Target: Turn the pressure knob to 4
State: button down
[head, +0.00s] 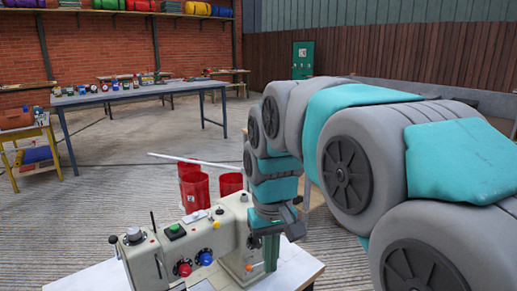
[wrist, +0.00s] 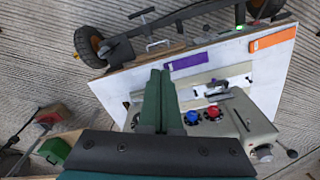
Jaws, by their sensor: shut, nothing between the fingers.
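A cream machine (head: 145,257) shaped like a sewing machine stands on a white-topped table at the bottom of the head view. Its front carries a red knob (head: 184,268) and a blue knob (head: 206,258); these also show in the wrist view, blue (wrist: 192,117) left of red (wrist: 213,112). A grey round knob (head: 133,234) sits on the machine's left end. I cannot read which is the pressure knob or any setting. My gripper (head: 271,262) points down near the machine's right part. In the wrist view its green fingers (wrist: 160,76) are together and empty, apart from the knobs.
Red bins (head: 195,190) stand behind the machine. The white tabletop (wrist: 225,60) holds a purple bar (wrist: 187,60) and an orange bar (wrist: 273,38). A wheeled frame (wrist: 97,46) lies beyond its edge. A blue table (head: 130,94) is further back, with open floor between.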

jog(key=w+a+r+n+t, duration=0.1)
jog(key=w+a+r, duration=0.1)
jog(key=w+a, duration=0.3)
jog(key=w+a+r+n, duration=0.1)
jog(key=w+a+r, duration=0.15)
jog(key=a, duration=0.55)
jog(key=n+y, duration=0.2)
jog(key=n, duration=0.1)
send_near(134, 234)
jog(key=f, duration=0.1)
jog(key=shift+t, duration=0.4)
jog(key=f+b, duration=0.2)
jog(key=f, duration=0.1)
jog(key=f+b, duration=0.1)
jog(key=b, duration=0.1)
jog(key=shift+w+d+f, duration=0.3)
jog(key=shift+d+f, duration=0.05)
jog(key=shift+d, duration=0.05)
jog(key=shift+f+b, duration=0.45)
jog(key=shift+f, duration=0.6)
jog(key=shift+w+a+p, duration=0.2)
jog(key=shift+a+p, duration=0.05)
jog(key=shift+p, duration=0.05)
